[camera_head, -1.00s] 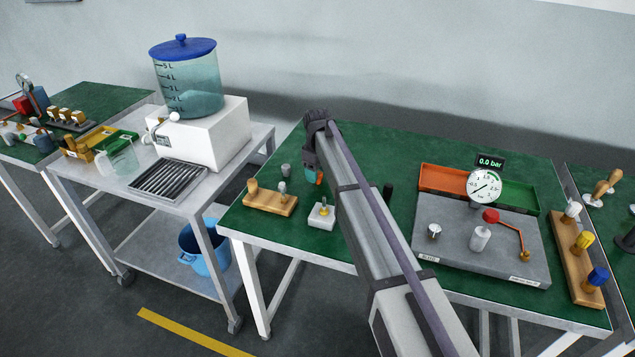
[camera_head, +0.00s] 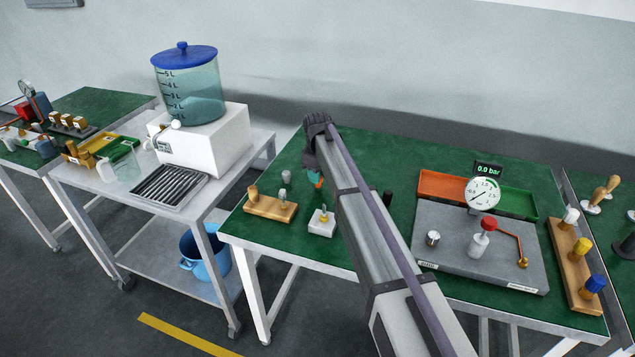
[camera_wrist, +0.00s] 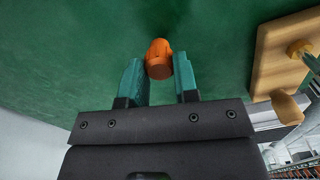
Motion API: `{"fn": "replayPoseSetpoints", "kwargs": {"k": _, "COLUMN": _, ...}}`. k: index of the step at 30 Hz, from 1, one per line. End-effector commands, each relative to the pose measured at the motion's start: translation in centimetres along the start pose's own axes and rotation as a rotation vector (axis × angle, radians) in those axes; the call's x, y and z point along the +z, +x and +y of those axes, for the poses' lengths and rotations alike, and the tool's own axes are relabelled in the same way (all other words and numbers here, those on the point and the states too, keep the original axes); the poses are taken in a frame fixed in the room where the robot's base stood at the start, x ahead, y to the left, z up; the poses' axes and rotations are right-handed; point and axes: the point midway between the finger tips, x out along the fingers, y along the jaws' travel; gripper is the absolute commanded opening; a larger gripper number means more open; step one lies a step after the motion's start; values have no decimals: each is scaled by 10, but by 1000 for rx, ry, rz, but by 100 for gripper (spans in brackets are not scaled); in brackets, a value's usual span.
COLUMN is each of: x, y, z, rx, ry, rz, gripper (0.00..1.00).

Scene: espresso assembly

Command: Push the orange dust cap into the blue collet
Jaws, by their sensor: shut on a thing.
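My gripper (camera_wrist: 158,78) is shut on the orange dust cap (camera_wrist: 159,62), which sits between its two teal fingertips and sticks out past them. I cannot identify the blue collet for sure. A blue-topped piece (camera_head: 596,284) stands on the wooden rack at the far right, well away from my gripper.
To the right are a grey plate (camera_head: 450,262), a gauge (camera_head: 482,190) and an orange tray (camera_head: 440,186). A water tank (camera_head: 190,90) stands left.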

Motion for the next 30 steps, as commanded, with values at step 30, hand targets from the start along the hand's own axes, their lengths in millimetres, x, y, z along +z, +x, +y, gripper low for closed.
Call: {"fn": "replayPoseSetpoints", "kwargs": {"k": 30, "x": 13, "y": -74, "z": -14, "rx": 0, "ry": -2, "rz": 0, "gripper": 0}}
